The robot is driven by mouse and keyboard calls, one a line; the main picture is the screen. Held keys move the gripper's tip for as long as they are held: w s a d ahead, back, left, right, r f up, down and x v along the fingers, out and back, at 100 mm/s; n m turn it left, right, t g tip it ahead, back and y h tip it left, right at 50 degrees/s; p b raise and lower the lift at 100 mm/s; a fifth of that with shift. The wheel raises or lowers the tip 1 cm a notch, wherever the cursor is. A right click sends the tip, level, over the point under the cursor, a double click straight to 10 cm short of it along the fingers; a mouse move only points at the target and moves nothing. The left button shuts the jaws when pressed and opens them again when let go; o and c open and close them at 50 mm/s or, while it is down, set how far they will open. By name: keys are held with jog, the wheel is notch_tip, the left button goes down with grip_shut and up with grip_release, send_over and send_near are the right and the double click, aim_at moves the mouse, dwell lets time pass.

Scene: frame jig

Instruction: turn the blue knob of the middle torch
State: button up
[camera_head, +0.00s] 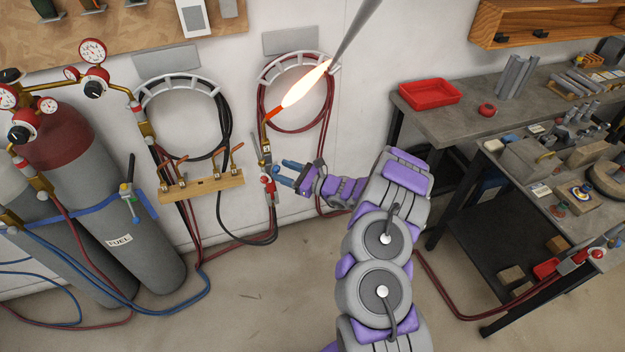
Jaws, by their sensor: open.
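The middle torch (264,154) stands upright by the wooden rack on the wall, with a red knob (268,181) low on its right side. Its blue knob is not clearly distinguishable; my fingers are close to that side. My gripper (279,171) is open, its two bluish fingers pointing left at the torch, just right of its body. I cannot tell whether they touch it. A bright flame (306,84) stretches above the torch, between it and a grey metal rod (357,33); I cannot tell which end it comes from.
Hoses hang on wall hooks and trail across the floor. A workbench (420,121) with a red tray (430,93) is right, with a further torch (583,257) at its near edge. Floor below my gripper is mostly clear.

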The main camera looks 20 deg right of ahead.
jog(key=p+v, duration=0.3)
jog(key=v, duration=1.2)
jog(key=shift+s+d, duration=0.25)
jog(key=shift+d, duration=0.1)
notch_tip(320, 180, up, 8)
jog(key=m+g+h+b, duration=0.1)
jog(key=g+h+b, duration=0.1)
jog(key=g+h, duration=0.1)
jog(key=b+x, duration=0.1)
jog(key=x, duration=0.5)
jog(key=b+x, duration=0.2)
jog(key=x, duration=0.4)
jog(key=b+x, duration=0.2)
jog(key=x, duration=0.4)
jog(key=shift+s+a+f, duration=0.1)
jog(key=shift+f, duration=0.25)
jog(key=shift+c, duration=0.4)
grip_shut()
